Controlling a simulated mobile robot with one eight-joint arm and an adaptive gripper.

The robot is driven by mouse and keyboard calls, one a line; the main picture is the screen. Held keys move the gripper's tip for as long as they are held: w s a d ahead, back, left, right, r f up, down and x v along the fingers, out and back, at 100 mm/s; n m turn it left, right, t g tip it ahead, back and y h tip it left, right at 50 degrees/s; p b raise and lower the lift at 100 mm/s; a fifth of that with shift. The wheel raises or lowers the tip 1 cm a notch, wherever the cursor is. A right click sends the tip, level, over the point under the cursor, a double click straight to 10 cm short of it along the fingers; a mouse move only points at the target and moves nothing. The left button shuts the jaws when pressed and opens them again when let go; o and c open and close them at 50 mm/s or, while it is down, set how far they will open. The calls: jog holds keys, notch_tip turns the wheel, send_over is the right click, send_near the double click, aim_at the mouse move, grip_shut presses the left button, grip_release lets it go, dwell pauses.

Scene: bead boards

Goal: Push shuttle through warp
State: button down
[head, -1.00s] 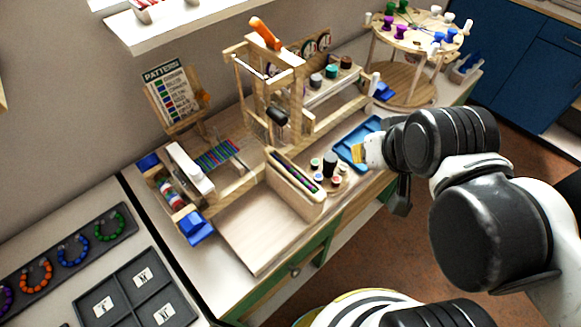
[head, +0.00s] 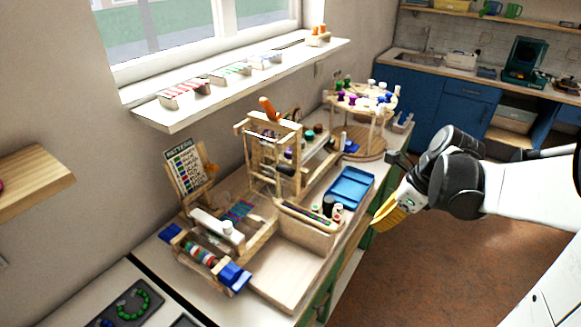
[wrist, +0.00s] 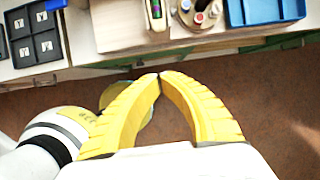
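A wooden loom (head: 262,188) stands on the workbench against the wall, with an upright frame and an orange-handled part on top. Coloured warp threads (head: 240,209) show at its near part. A long narrow piece with coloured strands, seemingly the shuttle (head: 302,214), lies in a wooden holder (head: 305,229) on the loom's right side; part of it shows in the wrist view (wrist: 156,12). My gripper (wrist: 160,75) has yellow fingers with the tips together and nothing between them. It hangs off the bench's front edge, over the floor, right of the holder and apart from it (head: 379,223).
A blue tray (head: 349,187) and small pots (head: 332,207) are near the bench's front edge. A round two-tier spool stand (head: 362,147) is at the far end. A pattern card (head: 187,172) stands behind the loom. Dark compartment trays (wrist: 36,46) are at left.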

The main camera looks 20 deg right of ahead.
jog(key=w+a+f+b, duration=0.4)
jog(key=w+f+b, duration=0.1)
jog(key=f, duration=0.4)
jog(key=shift+w+a, duration=0.3)
jog(key=shift+w, duration=0.25)
